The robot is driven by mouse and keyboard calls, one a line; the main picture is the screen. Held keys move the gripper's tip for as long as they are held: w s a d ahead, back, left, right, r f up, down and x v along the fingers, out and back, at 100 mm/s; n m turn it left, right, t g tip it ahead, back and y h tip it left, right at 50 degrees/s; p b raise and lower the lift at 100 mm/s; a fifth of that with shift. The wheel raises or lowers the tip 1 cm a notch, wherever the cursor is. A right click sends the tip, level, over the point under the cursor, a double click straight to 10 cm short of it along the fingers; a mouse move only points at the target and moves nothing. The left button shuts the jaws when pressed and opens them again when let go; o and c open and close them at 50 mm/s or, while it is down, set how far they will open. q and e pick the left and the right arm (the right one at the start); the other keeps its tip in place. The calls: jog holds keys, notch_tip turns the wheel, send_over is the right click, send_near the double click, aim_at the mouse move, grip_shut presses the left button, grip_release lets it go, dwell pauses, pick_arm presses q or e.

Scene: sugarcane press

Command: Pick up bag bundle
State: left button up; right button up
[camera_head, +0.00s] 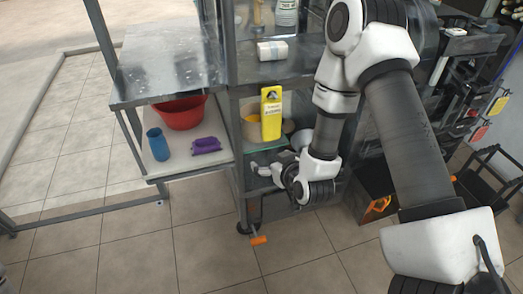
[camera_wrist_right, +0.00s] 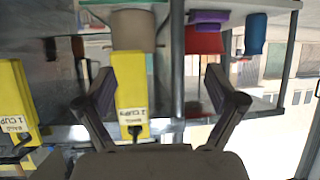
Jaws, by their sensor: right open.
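A yellow bag bundle (camera_head: 271,114) with a dark hole near its top and printed lettering hangs upright at the front of the shelf rack. It also shows in the right wrist view (camera_wrist_right: 132,96), upside down, in the gap between the two fingers and nearer the left one. My right gripper (camera_head: 278,178) is below the bundle in the head view, partly hidden by its own arm. In the wrist view its fingers (camera_wrist_right: 160,84) are spread and empty. A second yellow bundle (camera_wrist_right: 12,95) shows at the left edge of that view. My left gripper is not in view.
Behind the bundle stands a beige container (camera_head: 249,120). A red bowl (camera_head: 181,112), a blue cup (camera_head: 158,145) and a purple item (camera_head: 205,146) are on the left lower shelf. A white packet (camera_head: 272,50) lies on the upper shelf. The tiled floor at front left is clear.

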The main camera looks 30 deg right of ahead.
aim_at(273, 113)
jog(key=w+d+r+t+h+b, duration=0.1)
jog(key=r, duration=0.1)
jog(key=w+d+r+m+t+h+b, duration=0.1)
jog(key=w+d+r+t, duration=0.1)
jog(key=w+d+r+t+b, duration=0.1)
jog(key=d+r+t+b, duration=0.1)
jog(key=shift+w+d+r+h, duration=0.15)
jog(key=shift+w+d+h, duration=0.05)
jog(key=shift+w+h, duration=0.2)
jog(key=shift+w+d+r+m, duration=0.15)
jog(key=shift+w+d+r, duration=0.1)
jog(key=shift+w, duration=0.2)
jog(key=shift+w+d+r+m, duration=0.15)
jog(key=shift+w+r, duration=0.1)
jog(key=shift+w, duration=0.15)
jog(key=x, duration=0.5)
jog(key=shift+w+a, duration=0.1)
jog(key=shift+w, duration=0.05)
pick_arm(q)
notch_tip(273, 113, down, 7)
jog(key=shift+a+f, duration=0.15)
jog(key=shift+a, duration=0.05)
pick_arm(e)
jog(key=c, duration=1.2)
